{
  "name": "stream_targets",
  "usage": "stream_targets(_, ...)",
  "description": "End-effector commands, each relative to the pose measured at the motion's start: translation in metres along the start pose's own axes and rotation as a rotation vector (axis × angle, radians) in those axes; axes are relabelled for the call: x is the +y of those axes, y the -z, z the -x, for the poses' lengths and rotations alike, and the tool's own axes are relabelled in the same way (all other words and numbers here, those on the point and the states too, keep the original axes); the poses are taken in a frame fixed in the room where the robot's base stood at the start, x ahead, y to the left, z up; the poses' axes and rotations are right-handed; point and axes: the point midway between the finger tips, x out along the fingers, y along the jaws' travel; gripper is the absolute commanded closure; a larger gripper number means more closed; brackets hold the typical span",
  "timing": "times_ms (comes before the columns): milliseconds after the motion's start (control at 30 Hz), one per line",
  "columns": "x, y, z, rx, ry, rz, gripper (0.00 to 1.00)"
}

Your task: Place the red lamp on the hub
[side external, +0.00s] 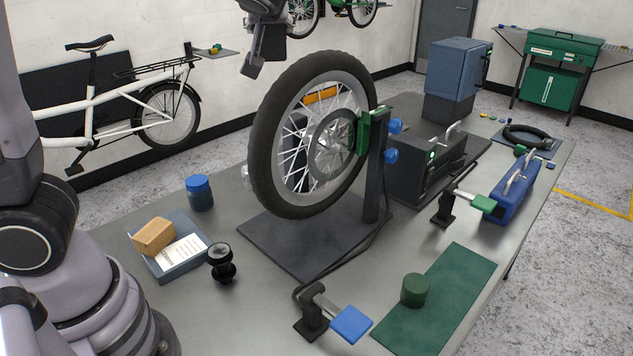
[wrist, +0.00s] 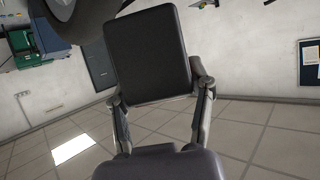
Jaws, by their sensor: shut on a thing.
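My gripper (side external: 260,52) is high at the top of the side view, above and left of the upright wheel. In the wrist view its two fingers (wrist: 160,90) are closed on opposite sides of a dark, flat-faced rectangular block (wrist: 148,52). No red face shows on it, so I cannot tell whether it is the red lamp; no red lamp shows elsewhere. A black spool-shaped part (side external: 222,264), which looks like a hub, stands upright on the bench at the front left. The wheel (side external: 262,150) has its own hub at its centre, partly hidden by a disc (side external: 334,150).
The wheel stand's post (side external: 375,180) rises mid-bench. Around it are a blue jar (side external: 199,192), a tray (side external: 196,268) with a tan block, a blue-padded clamp (side external: 350,324), a green cylinder (side external: 415,290) on a green mat (side external: 450,300), and a dark toolbox (side external: 415,175).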

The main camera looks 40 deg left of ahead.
Motion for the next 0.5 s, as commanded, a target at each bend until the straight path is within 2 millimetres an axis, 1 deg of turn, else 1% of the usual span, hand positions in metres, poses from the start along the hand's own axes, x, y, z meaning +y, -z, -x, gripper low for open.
stream_targets(33,-0.021,-0.004,0.001,-0.001,0.092,0.035,0.85)
stream_targets(100,-0.048,-0.011,0.005,0.0,0.217,0.089,0.85)
stream_targets(200,-0.08,-0.02,0.014,0.001,0.361,0.149,0.85)
stream_targets(333,-0.108,-0.029,0.028,0.001,0.492,0.204,0.85)
stream_targets(500,-0.134,-0.038,0.044,0.001,0.614,0.257,0.85)
